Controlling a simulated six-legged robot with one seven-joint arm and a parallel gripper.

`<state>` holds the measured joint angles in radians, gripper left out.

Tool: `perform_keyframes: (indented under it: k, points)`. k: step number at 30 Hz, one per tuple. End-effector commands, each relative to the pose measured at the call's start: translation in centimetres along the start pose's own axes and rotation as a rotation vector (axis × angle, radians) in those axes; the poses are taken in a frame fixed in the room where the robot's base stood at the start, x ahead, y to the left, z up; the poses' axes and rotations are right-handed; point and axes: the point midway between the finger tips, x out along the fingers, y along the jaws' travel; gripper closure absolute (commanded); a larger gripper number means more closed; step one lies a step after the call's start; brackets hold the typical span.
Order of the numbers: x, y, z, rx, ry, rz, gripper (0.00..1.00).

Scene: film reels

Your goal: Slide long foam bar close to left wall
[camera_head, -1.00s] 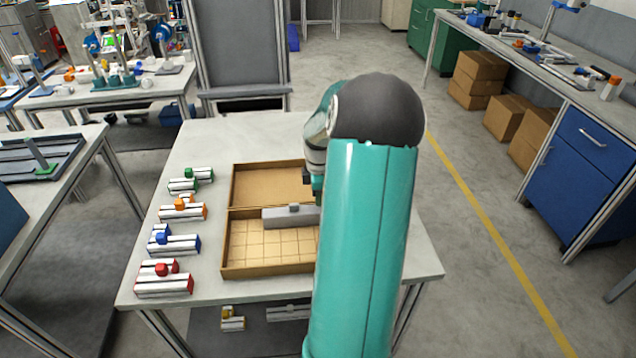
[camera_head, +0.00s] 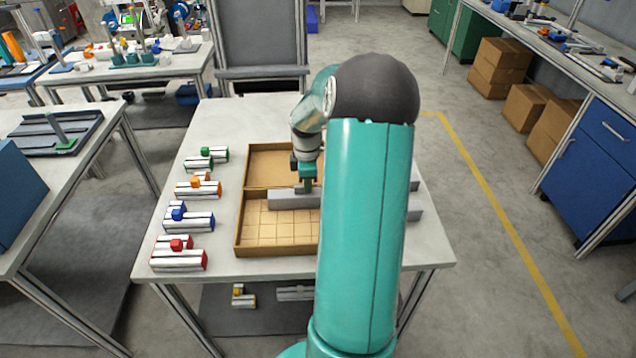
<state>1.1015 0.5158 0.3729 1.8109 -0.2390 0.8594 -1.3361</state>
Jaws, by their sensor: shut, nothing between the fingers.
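A long grey foam bar (camera_head: 287,200) lies in the shallow brown box (camera_head: 238,236), along the line between its back part and its gridded front part. A gap separates the bar's left end from the box's left wall (camera_head: 243,205). Its right part is hidden behind my teal arm. My gripper (camera_head: 308,188) is shut and empty, pointing down at the bar's top near its middle visible stretch. I cannot tell whether the fingertips touch the bar or its small raised knob, which is hidden now.
Several silver blocks with green, orange, blue and red parts (camera_head: 188,219) stand left of the box on the white table (camera_head: 165,165). Grey pieces (camera_head: 415,214) show right of my arm. Low parts (camera_head: 243,296) lie on the shelf below.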

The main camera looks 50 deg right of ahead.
Motion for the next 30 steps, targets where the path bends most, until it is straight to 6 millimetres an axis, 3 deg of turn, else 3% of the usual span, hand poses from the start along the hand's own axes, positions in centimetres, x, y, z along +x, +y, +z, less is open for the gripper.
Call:
perform_keyframes:
  k: [3, 9, 30]
  points:
    - [0.0, 0.0, -2.9, -0.007, 0.000, 0.001, 1.00]
    - [0.0, 0.0, -6.3, -0.003, 0.000, 0.000, 1.00]
    - [0.0, 0.0, -6.9, -0.001, 0.000, 0.000, 1.00]
